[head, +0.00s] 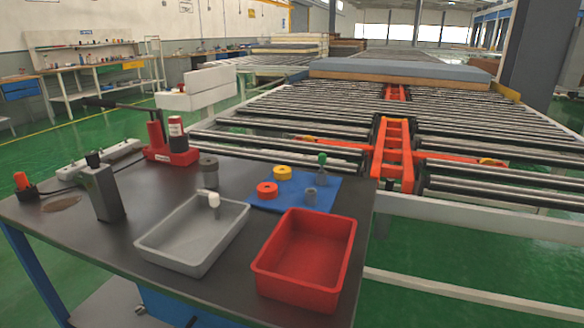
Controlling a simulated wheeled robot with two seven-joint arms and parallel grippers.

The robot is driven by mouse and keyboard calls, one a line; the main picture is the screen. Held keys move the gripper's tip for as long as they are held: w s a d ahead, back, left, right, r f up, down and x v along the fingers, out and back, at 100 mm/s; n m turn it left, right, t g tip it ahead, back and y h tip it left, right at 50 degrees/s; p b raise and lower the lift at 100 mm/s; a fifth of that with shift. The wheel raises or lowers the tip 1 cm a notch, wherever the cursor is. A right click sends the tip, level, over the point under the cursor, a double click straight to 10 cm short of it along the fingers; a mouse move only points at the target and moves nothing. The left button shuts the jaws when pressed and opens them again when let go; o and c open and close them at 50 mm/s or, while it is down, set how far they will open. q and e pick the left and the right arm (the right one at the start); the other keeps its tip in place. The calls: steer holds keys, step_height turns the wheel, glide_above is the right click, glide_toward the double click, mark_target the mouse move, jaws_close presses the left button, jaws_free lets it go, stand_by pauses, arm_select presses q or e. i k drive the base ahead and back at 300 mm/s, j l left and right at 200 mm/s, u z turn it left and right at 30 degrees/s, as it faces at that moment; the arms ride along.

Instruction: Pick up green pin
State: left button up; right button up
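The green pin (322,158) stands upright at the back right of the blue mat (265,203), on the dark tabletop. Its round green head is on top, and its lower part is in or behind a small grey piece (321,177). I cannot tell which. A yellow ring-shaped piece (283,173), a red ring-shaped piece (267,190) and a grey piece (310,197) are also on the mat. Neither of my grippers is in view.
A grey tray (160,252) and a red tray (262,285) stand in front of the mat. A white-topped piece (214,200) is at the grey tray's back edge. A grey box (103,190) and a red tool (178,157) stand left. Rollers lie beyond the table.

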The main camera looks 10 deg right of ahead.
mark_target(322, 156)
steer(key=i+l+u, duration=0.1)
steer(key=l+u, duration=0.8)
steer(key=k+l+u, duration=0.1)
steer(key=l+u, duration=0.4)
